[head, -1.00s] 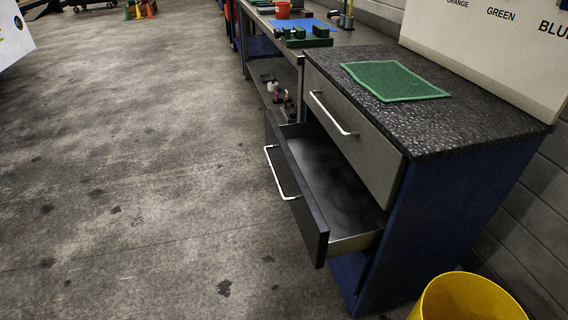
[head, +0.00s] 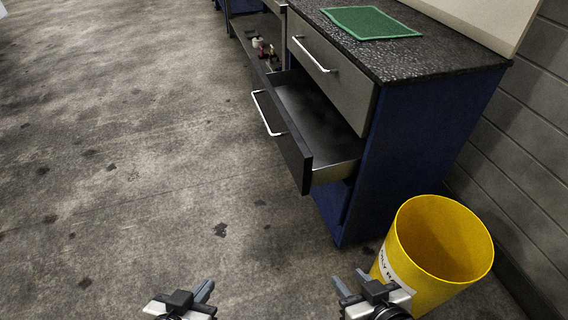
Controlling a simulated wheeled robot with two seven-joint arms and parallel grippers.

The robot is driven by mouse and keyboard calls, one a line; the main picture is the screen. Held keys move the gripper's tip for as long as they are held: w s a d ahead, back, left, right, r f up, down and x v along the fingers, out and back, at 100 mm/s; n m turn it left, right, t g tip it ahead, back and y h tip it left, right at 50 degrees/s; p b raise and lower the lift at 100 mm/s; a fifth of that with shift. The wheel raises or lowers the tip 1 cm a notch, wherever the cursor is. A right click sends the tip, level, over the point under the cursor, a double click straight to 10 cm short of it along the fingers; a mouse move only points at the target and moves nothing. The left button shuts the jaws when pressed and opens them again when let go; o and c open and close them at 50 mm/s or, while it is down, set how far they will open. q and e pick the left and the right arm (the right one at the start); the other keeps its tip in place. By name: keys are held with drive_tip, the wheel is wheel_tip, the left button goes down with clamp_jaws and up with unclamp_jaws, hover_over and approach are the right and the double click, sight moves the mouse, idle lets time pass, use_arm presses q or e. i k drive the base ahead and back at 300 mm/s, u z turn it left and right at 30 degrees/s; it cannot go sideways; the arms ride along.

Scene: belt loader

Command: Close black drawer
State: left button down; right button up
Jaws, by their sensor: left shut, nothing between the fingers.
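The black drawer (head: 283,130) is the lower drawer of the cabinet and is pulled well out. Its inside looks empty, and its front has a silver bar handle (head: 265,113). The grey upper drawer (head: 328,66) above it is shut. My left gripper (head: 207,288) is at the bottom of the head view, shut and empty. My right gripper (head: 350,280) is at the bottom, right of it, with its fingers apart and nothing between them. Both are well below the drawer in the picture and do not touch it.
A yellow bin (head: 440,240) stands on the floor right of the cabinet's blue side (head: 425,130), near my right gripper. A green mat (head: 370,22) lies on the dark speckled top. The concrete floor left of the drawer is clear.

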sight(318, 146)
drive_tip(key=u, duration=0.3)
drive_tip(key=i, duration=0.85)
drive_tip(key=z, duration=0.9)
